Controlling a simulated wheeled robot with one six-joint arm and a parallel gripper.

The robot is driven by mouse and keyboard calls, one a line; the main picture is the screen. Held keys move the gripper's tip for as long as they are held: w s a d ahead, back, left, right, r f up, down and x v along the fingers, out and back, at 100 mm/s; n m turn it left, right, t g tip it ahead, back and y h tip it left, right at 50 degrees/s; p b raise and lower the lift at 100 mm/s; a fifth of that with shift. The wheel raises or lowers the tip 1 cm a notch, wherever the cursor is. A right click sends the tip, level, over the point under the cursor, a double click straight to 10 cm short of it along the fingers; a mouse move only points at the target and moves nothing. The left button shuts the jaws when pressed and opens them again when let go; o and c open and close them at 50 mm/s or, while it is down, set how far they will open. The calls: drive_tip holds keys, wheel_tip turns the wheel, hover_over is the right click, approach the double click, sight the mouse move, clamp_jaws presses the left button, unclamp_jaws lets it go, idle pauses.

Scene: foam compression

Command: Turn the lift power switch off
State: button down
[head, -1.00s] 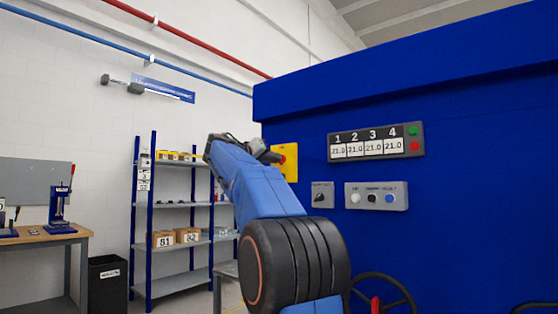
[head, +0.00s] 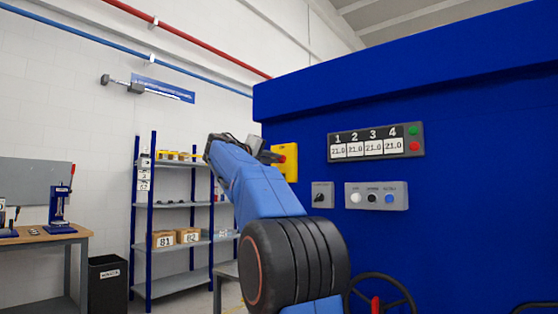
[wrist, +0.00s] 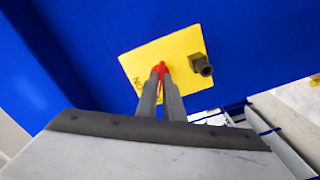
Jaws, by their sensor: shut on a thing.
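A yellow switch plate (wrist: 170,62) with a red handle (wrist: 160,69) is fixed to the blue cabinet wall. Dark letters show near the plate's lower left edge, and a dark round fitting sticks out at its right. The plate also shows in the head view (head: 290,170), partly behind my gripper. My gripper (wrist: 161,78) is shut on the red handle, with its two fingers close together at the plate. In the head view my gripper (head: 268,155) reaches the plate from the left. The fingers hide part of the handle, and I cannot tell its exact setting.
A handwheel (head: 385,292) is below. Shelves (head: 180,204) stand at the left.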

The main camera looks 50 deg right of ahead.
drive_tip(key=n, duration=0.6)
idle(0.3)
drive_tip(key=c, duration=1.1)
unclamp_jaws()
drive_tip(key=a, duration=0.7)
drive_tip(key=shift+s, duration=0.25)
